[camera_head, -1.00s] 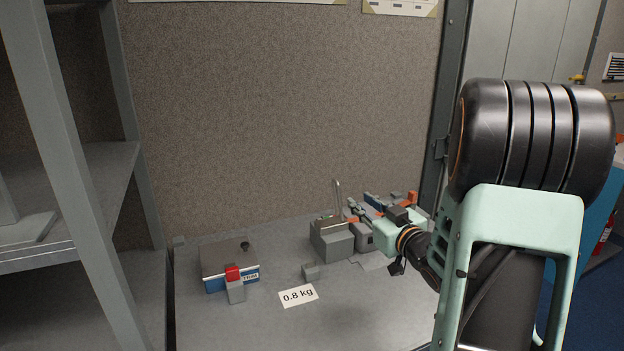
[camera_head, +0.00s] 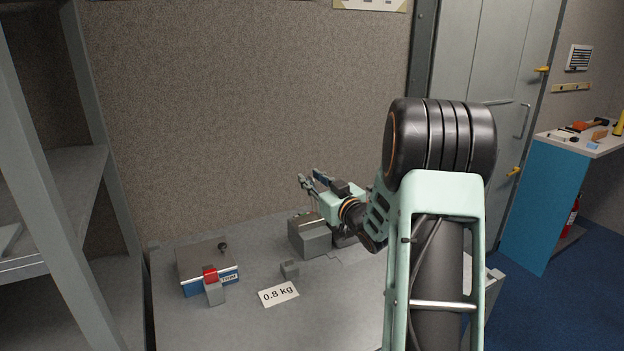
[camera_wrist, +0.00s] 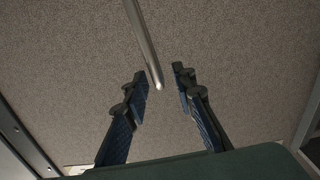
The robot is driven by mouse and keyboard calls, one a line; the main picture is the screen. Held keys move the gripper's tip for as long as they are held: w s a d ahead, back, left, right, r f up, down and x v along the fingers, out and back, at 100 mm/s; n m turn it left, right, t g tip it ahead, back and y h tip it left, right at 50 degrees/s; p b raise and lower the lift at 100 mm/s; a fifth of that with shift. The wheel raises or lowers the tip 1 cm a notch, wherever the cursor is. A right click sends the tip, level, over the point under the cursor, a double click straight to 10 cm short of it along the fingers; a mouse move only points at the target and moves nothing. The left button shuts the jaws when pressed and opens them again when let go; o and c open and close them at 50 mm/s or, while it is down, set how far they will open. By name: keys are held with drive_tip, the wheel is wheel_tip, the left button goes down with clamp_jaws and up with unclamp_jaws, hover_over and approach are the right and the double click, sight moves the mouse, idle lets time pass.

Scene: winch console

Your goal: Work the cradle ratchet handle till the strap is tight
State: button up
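My gripper (camera_head: 315,182) is open above the grey block (camera_head: 316,240) on the bench. In the wrist view my gripper (camera_wrist: 160,82) has its two dark blue fingers apart. A pale metal rod (camera_wrist: 146,42), which looks like the ratchet handle, comes down from the top edge. Its rounded end lies in line with the gap between the fingertips, with space on both sides. I cannot tell its depth against the fingers. In the head view the rod does not show clearly near my gripper. The strap cannot be made out.
A grey box (camera_head: 203,262) with a blue front and a red-topped block (camera_head: 212,286) stands at the left. A shelf rack stands left; a blue cabinet (camera_head: 541,200) right.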

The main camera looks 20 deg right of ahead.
clamp_jaws()
drive_tip(key=shift+w+a+f+b, duration=0.1)
drive_tip(key=shift+a+b, duration=0.05)
drive_tip(key=shift+b, duration=0.15)
idle(0.4)
